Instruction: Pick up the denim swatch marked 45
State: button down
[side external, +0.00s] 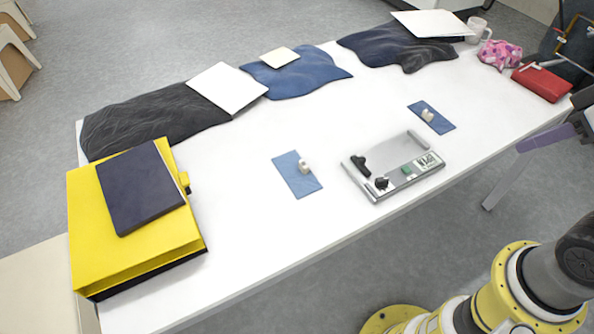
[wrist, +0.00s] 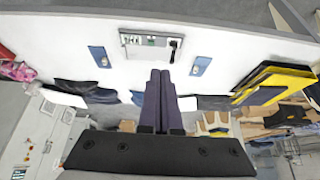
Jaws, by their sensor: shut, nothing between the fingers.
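Two small blue denim swatches lie flat on the white table in the side external view. One swatch (side external: 293,180) is left of the instrument and the other (side external: 442,125) is behind it to the right. Each has a small cream piece on it; no number is readable, so I cannot tell which is 45. The wrist view shows both swatches, one at left (wrist: 95,51) and one at right (wrist: 204,62). My gripper (side external: 519,147) is at the right edge, beyond the table's front edge and apart from both swatches. Its purple fingers (wrist: 160,73) are together and empty in the wrist view.
A grey instrument (side external: 400,162) with black knobs sits between the swatches. A yellow box (side external: 90,225) with a dark book (side external: 140,188) stands at left. Dark and blue cloths (side external: 300,74) with white sheets line the back. A red case (side external: 541,83), pink pouch and mug are far right.

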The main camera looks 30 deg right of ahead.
dwell(0.3)
jog(key=c, duration=0.7)
grip_release()
